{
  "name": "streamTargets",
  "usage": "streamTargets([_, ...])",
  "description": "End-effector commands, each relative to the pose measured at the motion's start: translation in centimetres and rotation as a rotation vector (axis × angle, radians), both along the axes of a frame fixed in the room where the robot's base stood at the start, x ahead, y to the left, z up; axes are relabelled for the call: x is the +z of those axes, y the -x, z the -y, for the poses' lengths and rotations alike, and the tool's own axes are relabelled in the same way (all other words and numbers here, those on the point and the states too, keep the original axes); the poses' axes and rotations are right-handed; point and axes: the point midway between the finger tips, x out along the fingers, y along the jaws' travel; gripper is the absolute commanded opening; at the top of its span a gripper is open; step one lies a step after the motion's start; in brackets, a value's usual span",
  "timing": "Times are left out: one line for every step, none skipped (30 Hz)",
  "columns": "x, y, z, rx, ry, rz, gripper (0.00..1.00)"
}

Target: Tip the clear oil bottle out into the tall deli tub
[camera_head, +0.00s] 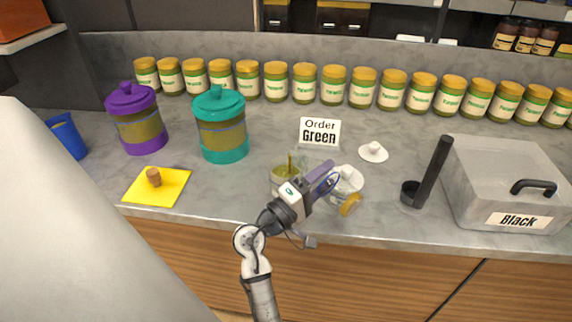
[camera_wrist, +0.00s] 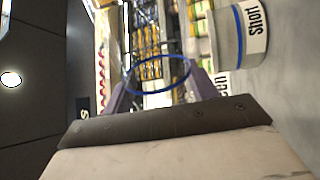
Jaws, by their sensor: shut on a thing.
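My gripper (camera_head: 318,172) is shut on a clear vessel with a blue rim, which I take for the oil bottle; the blue ring (camera_wrist: 157,74) shows between the two purple fingers in the wrist view. In the head view the gripper hides most of the bottle, so its tilt and contents cannot be told. A clear tub (camera_head: 283,185) with yellow-green contents stands just left of my gripper, with a thin brownish upright streak above it. A blue-banded clear tub labelled "Short" (camera_wrist: 228,42) is at the right in the wrist view. I cannot tell which tub is the tall one.
A white-topped container (camera_head: 348,183) and a gold disc (camera_head: 350,205) crowd the gripper's right. A white lid (camera_head: 373,152), a black upright tool (camera_head: 432,175) and a grey box (camera_head: 500,180) lie farther right. Purple (camera_head: 140,122) and teal (camera_head: 221,130) canisters stand left.

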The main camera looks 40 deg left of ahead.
Motion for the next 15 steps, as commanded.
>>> streamTargets([0.14,0.00,0.02,0.000,0.005,0.000,0.26])
streamTargets([0.13,0.01,0.01,0.000,0.008,-0.001,0.26])
streamTargets([0.14,0.00,0.01,0.000,0.012,-0.001,0.26])
streamTargets([0.14,0.00,0.01,0.000,0.015,-0.002,0.26])
streamTargets([0.15,0.00,0.01,0.000,0.019,-0.003,0.26])
streamTargets([0.16,0.00,0.00,0.000,0.024,-0.003,0.26])
streamTargets([0.16,0.00,0.00,0.000,0.027,-0.004,0.26])
streamTargets([0.16,0.00,0.00,-0.001,0.029,-0.005,0.26])
streamTargets([0.16,-0.01,0.00,-0.001,0.034,-0.006,0.26])
streamTargets([0.17,-0.01,-0.01,-0.001,0.038,-0.006,0.26])
streamTargets([0.17,-0.01,-0.01,-0.001,0.042,-0.007,0.26])
streamTargets([0.17,-0.01,-0.01,-0.001,0.046,-0.008,0.26])
streamTargets([0.17,-0.01,-0.01,-0.001,0.049,-0.008,0.26])
streamTargets([0.17,-0.01,-0.02,-0.001,0.052,-0.009,0.26])
streamTargets([0.16,-0.01,-0.02,-0.001,0.056,-0.010,0.26])
